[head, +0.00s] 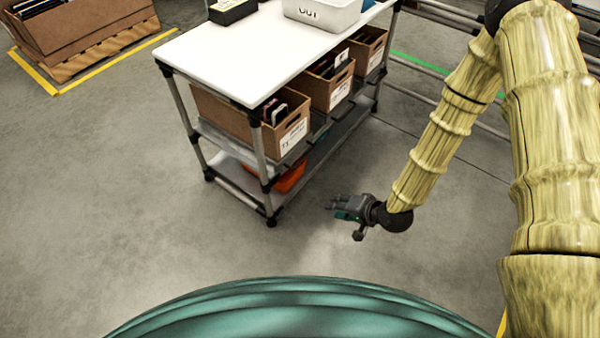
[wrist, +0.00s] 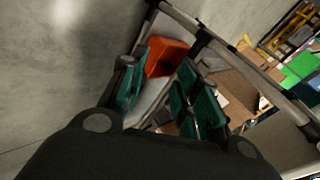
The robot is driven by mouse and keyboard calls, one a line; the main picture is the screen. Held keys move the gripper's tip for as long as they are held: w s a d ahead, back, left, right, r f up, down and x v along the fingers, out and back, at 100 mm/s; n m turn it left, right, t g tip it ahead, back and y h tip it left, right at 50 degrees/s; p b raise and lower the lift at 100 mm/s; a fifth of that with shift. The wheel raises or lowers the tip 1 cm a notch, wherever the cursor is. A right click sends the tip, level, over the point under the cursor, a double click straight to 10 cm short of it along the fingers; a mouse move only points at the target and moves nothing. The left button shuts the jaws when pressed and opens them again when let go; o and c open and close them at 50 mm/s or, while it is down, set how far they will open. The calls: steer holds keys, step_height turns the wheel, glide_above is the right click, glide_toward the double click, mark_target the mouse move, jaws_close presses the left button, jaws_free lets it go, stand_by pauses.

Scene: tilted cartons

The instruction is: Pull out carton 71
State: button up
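Three brown cartons stand in a row, tilted, on the shelf under the white tabletop in the head view. The nearest carton (head: 223,113) has a white label that seems to read 71, and dark and pink items show in its open top. My gripper (head: 335,208) is open and empty, below and to the right of this carton, clear of the shelf unit. In the wrist view my gripper (wrist: 156,92) has its teal finger pads spread apart. Brown carton surface (wrist: 234,88) shows beyond the right-hand fingers, partly hidden by them.
The other two cartons (head: 330,92) (head: 367,50) stand further back. An orange bin (head: 290,178) sits on the lower shelf and shows in the wrist view (wrist: 167,57). The white tabletop (head: 255,50) and its corner post overhang the cartons. Grey floor (head: 330,250) in front is clear.

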mark_target(300, 161)
steer(key=w+a+f+m+t+y+b, duration=0.1)
steer(key=w+a+f+y+b, duration=0.15)
steer(key=w+b, duration=0.6)
steer(key=w+a+f+m+t+y+b, duration=0.15)
steer(key=w+y+b, duration=0.25)
steer(key=w+b, duration=0.45)
steer(key=shift+n+h, duration=0.25)
steer(key=shift+s+a+r+b+x, duration=0.1)
steer(key=shift+b+x, duration=0.9)
steer(key=shift+x, duration=0.65)
steer(key=shift+s+a+r+b+x, duration=0.1)
steer(key=shift+b+x, duration=0.95)
steer(key=shift+x, duration=0.55)
steer(key=shift+s+a+r+b+x, duration=0.1)
steer(key=shift+b+x, duration=0.9)
steer(key=shift+x, duration=0.65)
steer(key=shift+c, duration=0.5)
jaws_close()
